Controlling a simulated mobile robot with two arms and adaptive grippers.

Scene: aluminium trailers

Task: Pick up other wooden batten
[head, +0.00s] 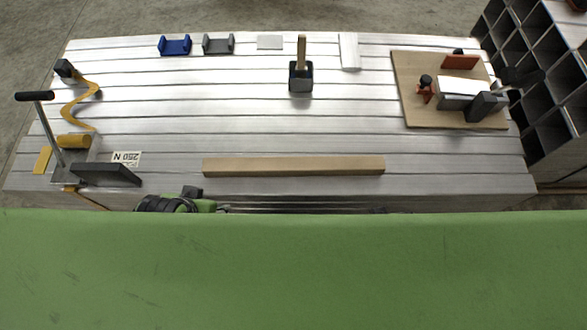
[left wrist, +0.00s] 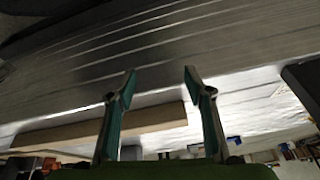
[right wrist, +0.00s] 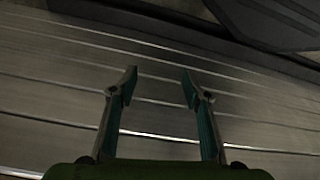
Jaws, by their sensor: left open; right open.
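One wooden batten (head: 293,166) lies lengthwise near the front edge of the slatted aluminium trailer bed (head: 230,120) in the head view. It also shows in the left wrist view (left wrist: 60,131), behind the fingers. My left gripper (left wrist: 160,75) is open, with nothing between its fingertips. My right gripper (right wrist: 158,78) is open and empty over bare metal slats. Neither pair of fingers can be made out in the head view. No second batten is visible.
A mallet (head: 301,77), a blue bracket (head: 175,46) and a grey bracket (head: 218,44) sit along the back.

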